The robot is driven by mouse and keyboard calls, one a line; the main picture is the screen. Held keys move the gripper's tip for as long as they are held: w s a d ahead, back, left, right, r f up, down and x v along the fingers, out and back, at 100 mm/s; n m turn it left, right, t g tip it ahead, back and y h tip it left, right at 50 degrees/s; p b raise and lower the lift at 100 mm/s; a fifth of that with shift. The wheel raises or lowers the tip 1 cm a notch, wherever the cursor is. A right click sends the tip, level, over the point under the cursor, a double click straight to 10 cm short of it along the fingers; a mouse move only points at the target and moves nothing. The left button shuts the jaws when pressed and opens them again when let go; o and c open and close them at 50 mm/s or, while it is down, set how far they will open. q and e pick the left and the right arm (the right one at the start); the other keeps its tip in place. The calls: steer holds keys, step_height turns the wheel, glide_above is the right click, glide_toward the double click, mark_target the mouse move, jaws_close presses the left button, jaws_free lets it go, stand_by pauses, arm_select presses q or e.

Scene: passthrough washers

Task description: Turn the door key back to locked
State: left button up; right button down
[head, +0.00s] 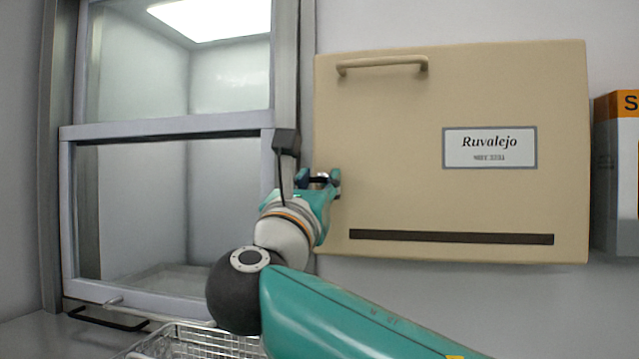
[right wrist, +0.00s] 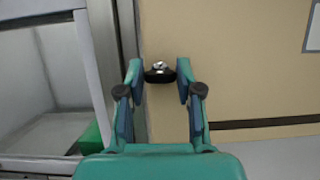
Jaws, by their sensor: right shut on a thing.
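The beige door (head: 400,200) with a label reading "Ruvalejo" fills the right half of the head view and looks closed. Its key (right wrist: 160,68) sits at the door's left edge, a small metal piece on a dark round base. My right gripper (head: 318,182) reaches up to that edge, and its fingers are shut on the key. In the right wrist view my right gripper (right wrist: 160,77) has a fingertip on each side of the key. The fingers mostly hide the key in the head view, and its exact turn is hard to tell. My left gripper is out of view.
A tan bar handle (head: 382,66) is at the door's top left, and a dark strip (head: 450,237) runs low across it. A glazed sash frame (head: 165,128) stands to the left. A wire basket (head: 190,340) is below; an orange-topped box (head: 615,175) is at right.

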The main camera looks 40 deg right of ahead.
steer(key=shift+a+m+g, duration=0.1)
steer(key=shift+m+g, duration=0.2)
steer(key=shift+m, duration=0.2)
steer(key=m+g+h+p, duration=0.1)
steer(key=m+g, duration=0.1)
steer(key=m, duration=0.3)
steer(key=shift+r, duration=0.1)
steer(key=m+g+p, duration=0.1)
steer(key=m, duration=0.1)
steer(key=m+g+p, duration=0.1)
steer(key=m, duration=0.2)
steer(key=shift+w+r+g+h, duration=0.1)
steer(key=shift+g+h, duration=0.2)
steer(key=shift+h, duration=0.1)
steer(key=m+g+p, duration=0.1)
steer(key=m+p, duration=0.1)
steer(key=m, duration=0.1)
steer(key=m+g+p, duration=0.1)
steer(key=m, duration=0.2)
steer(key=shift+a+m+g+y+p, duration=0.1)
steer(key=shift+m+g+y+p, duration=0.2)
steer(key=shift+m+y+p, duration=0.1)
steer(key=m+g+y+p, duration=0.1)
steer(key=m+p, duration=0.1)
steer(key=m, duration=0.1)
steer(key=shift+m, duration=0.7)
steer(key=shift+f, duration=0.2)
